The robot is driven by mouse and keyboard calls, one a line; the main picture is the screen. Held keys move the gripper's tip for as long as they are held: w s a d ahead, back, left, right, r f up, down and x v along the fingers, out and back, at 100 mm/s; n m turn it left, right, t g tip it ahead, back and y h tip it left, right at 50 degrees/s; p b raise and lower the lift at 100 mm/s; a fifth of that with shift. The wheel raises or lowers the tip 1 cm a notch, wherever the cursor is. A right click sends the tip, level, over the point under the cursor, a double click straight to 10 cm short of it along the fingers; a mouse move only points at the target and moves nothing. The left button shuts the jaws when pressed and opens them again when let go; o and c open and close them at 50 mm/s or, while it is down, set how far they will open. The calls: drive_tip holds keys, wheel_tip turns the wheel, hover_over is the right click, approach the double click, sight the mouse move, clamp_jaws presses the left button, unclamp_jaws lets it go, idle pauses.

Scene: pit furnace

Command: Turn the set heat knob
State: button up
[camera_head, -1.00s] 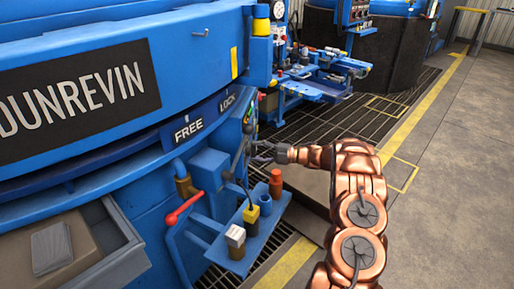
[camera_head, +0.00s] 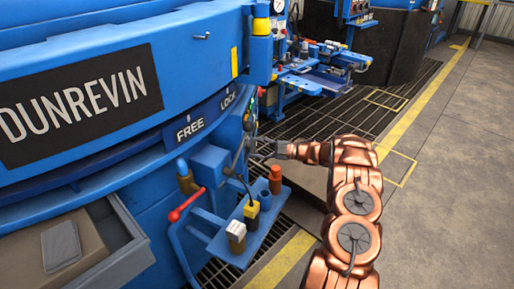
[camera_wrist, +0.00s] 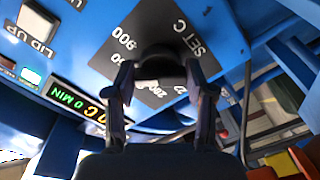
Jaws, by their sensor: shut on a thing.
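The set heat knob (camera_wrist: 160,62) is a dark round knob on a dark dial plate (camera_wrist: 118,22) marked "SET C" and "900" in the wrist view. My gripper (camera_wrist: 161,85) has one finger on each side of the knob and is shut on it. Other dial numbers are partly covered by the knob and fingers. In the head view my gripper (camera_head: 268,150) reaches to the right end of the blue furnace front, and the knob cannot be made out there.
A "LID UP" button (camera_wrist: 38,25) and a lit green display (camera_wrist: 72,98) lie left of the dial. In the head view, a blue shelf (camera_head: 237,246) with small items and a red-tipped lever (camera_head: 187,205) stand near my arm. Open floor lies right.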

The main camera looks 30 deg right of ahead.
drive_tip(key=shift+d, duration=0.1)
drive_tip(key=o, duration=1.2)
drive_tip(key=shift+c, duration=0.2)
drive_tip(key=v, duration=1.2)
